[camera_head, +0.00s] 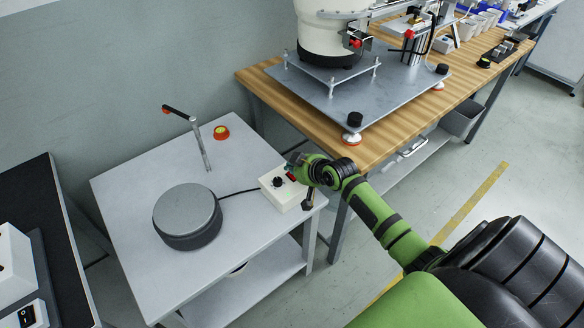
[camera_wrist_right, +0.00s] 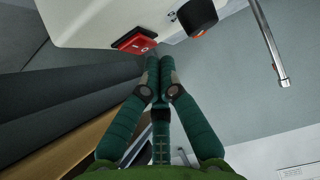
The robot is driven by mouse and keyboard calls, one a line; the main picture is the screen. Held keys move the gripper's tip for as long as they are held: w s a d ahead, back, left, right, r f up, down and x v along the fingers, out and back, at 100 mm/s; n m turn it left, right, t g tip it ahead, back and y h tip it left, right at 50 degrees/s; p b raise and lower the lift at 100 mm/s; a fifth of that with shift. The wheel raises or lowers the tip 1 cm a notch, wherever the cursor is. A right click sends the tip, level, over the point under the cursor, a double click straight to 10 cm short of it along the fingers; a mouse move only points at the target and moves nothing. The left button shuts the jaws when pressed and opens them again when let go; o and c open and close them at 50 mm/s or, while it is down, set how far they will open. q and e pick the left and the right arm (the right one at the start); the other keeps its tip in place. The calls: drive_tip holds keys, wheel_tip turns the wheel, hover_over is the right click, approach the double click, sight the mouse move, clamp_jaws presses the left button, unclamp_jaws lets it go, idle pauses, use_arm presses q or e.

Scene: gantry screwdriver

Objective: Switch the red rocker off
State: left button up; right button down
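The white control box (camera_head: 284,190) stands at the right corner of the light grey table. A red rocker (camera_head: 291,177) sits on the box near its back right edge, beside a black knob (camera_head: 278,182). In the right wrist view the red rocker (camera_wrist_right: 134,40) lies just left of and above the fingertips. My right gripper (camera_head: 293,163) is over that edge of the box. Its green fingers (camera_wrist_right: 159,64) are together and hold nothing. I cannot tell whether they touch the rocker or which way it is tipped. My left gripper is out of view.
A round dark grey plate device (camera_head: 187,214) is joined to the box by a cable. A wooden workbench (camera_head: 383,141) with machinery is close on the right.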

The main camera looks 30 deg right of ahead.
drive_tip(key=shift+p, duration=0.3)
drive_tip(key=shift+w+f+g+p, duration=0.2)
drive_tip(key=shift+f+g+p, duration=0.2)
drive_tip(key=shift+g+p, duration=0.15)
drive_tip(key=shift+s+r+p, duration=0.1)
drive_tip(key=shift+s+p, duration=0.45)
drive_tip(key=shift+p, duration=0.05)
drive_tip(key=shift+s, duration=0.3)
